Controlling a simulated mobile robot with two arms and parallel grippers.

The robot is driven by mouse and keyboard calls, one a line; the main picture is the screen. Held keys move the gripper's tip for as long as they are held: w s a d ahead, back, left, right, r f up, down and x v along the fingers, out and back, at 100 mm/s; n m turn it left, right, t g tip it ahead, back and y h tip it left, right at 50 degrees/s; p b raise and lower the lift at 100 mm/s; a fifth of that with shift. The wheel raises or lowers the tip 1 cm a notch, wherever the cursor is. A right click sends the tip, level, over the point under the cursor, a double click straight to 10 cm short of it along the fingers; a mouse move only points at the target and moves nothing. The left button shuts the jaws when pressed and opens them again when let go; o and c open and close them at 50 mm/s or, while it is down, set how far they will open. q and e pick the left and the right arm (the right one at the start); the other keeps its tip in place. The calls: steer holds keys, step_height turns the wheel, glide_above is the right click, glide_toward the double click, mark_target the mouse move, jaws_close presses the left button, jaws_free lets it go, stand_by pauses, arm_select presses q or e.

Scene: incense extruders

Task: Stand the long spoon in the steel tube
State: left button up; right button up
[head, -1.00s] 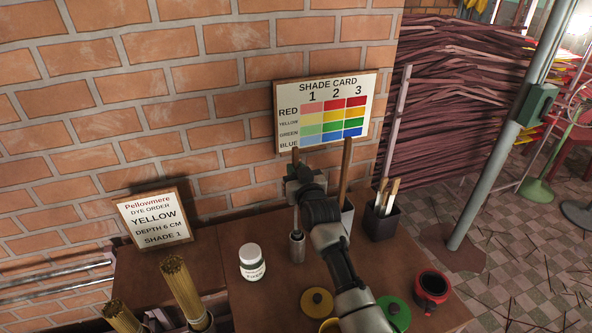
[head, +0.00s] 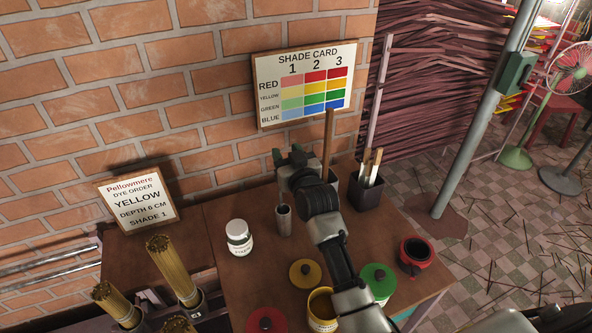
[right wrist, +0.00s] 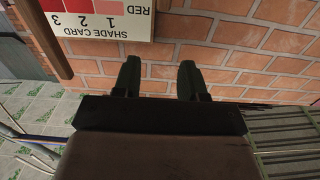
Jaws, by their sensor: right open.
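The steel tube (head: 284,221) stands upright on the brown table, just below my right gripper in the head view. My left gripper is not in view.
A long wooden handle (head: 329,140) rises from a partly hidden holder behind my arm. A dark box (head: 367,193) holds several sticks. A white jar (head: 239,238), a yellow pot (head: 321,308), lids and a red pot (head: 415,254) stand around. Brick wall behind.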

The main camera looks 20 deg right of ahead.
steer(key=s, duration=0.6)
steer(key=shift+b, duration=0.45)
steer(key=shift+d, duration=0.1)
